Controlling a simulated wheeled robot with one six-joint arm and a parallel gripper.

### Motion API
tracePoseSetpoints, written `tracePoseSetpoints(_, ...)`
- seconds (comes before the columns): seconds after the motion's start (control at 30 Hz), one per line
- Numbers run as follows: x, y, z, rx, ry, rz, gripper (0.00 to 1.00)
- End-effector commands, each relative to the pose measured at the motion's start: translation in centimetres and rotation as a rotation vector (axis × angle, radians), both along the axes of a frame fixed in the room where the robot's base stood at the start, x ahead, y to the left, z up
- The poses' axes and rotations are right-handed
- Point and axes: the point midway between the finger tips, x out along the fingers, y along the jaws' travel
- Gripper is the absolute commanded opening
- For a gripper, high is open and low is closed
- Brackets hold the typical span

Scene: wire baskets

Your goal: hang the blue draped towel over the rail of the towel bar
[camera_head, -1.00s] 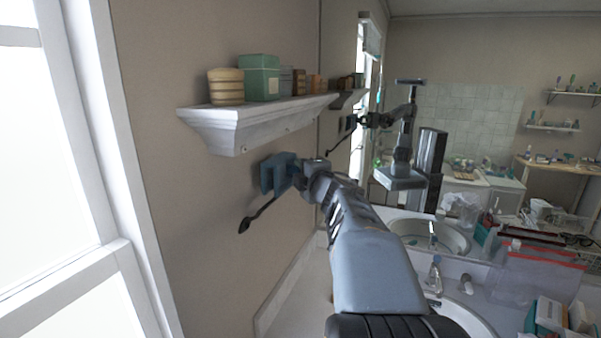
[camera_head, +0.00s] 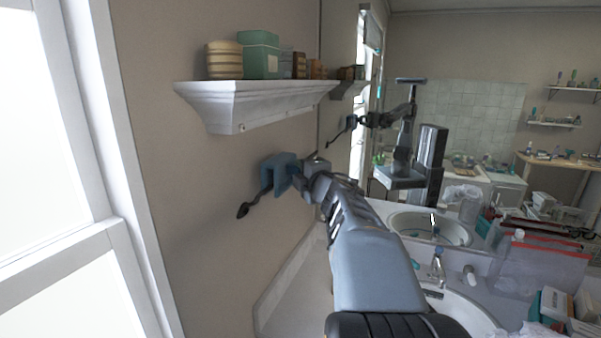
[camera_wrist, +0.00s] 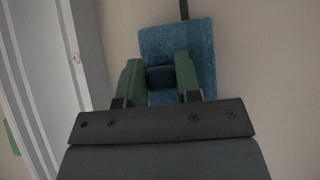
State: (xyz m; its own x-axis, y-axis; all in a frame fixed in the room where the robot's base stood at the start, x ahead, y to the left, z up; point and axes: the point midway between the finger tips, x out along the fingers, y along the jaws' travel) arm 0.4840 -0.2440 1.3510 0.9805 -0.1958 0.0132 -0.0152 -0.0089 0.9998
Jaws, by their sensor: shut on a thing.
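The blue towel (camera_head: 277,170) hangs folded at my gripper (camera_head: 292,178), near the beige wall below the shelf. In the wrist view my gripper (camera_wrist: 158,75) has its green fingers shut on a dark blue fold of the towel (camera_wrist: 198,38). The dark rail of the towel bar (camera_head: 256,200) shows at the lower left of the towel, with its rounded end (camera_head: 243,210). A short piece of the rail (camera_wrist: 184,9) also shows above the towel in the wrist view. The towel hides the rest. I cannot tell whether towel and rail touch.
A white wall shelf (camera_head: 255,103) with several jars and boxes is above the towel. A white window frame (camera_head: 115,150) stands at left. A mirror (camera_head: 470,130) reflects my arm. A sink (camera_head: 455,312) and cluttered counter are at lower right.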

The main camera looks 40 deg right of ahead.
Motion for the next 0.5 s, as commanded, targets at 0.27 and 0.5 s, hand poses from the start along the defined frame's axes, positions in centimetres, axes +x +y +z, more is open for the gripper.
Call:
tracePoseSetpoints(0.27, 0.0, 0.0, -1.5, 0.000, -0.001, 0.000, 0.00)
tracePoseSetpoints(0.5, 0.0, 0.0, -1.6, 0.000, -0.001, 0.000, 0.00)
